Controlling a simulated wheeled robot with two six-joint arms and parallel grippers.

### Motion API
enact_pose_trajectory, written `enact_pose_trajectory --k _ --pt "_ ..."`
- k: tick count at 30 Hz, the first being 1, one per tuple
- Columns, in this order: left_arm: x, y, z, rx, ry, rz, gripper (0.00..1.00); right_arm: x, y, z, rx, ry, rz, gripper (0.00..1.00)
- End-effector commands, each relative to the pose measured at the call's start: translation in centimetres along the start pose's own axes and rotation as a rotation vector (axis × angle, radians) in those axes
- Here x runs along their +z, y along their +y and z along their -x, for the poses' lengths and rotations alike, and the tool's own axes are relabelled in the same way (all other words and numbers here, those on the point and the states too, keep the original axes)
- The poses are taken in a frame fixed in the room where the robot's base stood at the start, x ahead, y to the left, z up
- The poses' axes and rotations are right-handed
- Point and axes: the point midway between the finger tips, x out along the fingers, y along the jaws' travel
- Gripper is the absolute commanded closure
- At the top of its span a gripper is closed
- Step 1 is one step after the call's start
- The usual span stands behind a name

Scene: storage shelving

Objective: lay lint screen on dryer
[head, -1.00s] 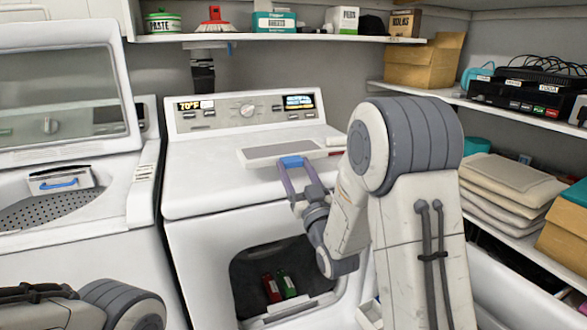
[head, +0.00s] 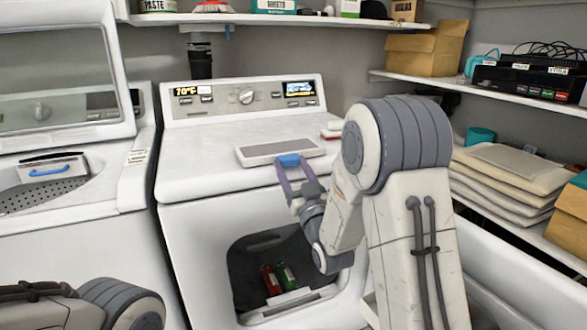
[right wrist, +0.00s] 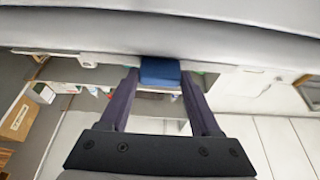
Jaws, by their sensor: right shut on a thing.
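The lint screen (head: 265,151) is a flat grey panel with a white frame and a blue handle (head: 289,160). It is roughly level over the front right part of the white dryer's top (head: 195,160); I cannot tell whether it touches. My right gripper (head: 292,172) is shut on the blue handle at the screen's near edge. In the right wrist view the blue handle (right wrist: 160,72) sits between the fingertips. My left gripper is out of view; only part of my left arm shows at lower left.
A small red and white item (head: 331,131) lies behind the screen on the dryer. The dryer's front opening (head: 255,245) shows red and green bottles inside. An open washer (head: 140,190) stands left. A stocked shelf (head: 350,20) hangs above. The dryer top's left side is clear.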

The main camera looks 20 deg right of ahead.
Motion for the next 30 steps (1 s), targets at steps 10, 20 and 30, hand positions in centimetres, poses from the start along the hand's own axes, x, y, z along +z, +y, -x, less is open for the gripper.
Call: enact_pose_trajectory --k 10,20,30 --pt "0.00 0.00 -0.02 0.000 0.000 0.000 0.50 -0.05 -0.05 -0.03 -0.001 0.002 0.000 1.00" --pt "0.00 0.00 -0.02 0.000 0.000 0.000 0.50 -0.02 -0.04 -0.02 -0.001 0.002 0.000 0.01" --pt "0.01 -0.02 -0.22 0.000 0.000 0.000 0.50 0.17 -0.01 0.88 0.000 -0.003 0.000 0.01"
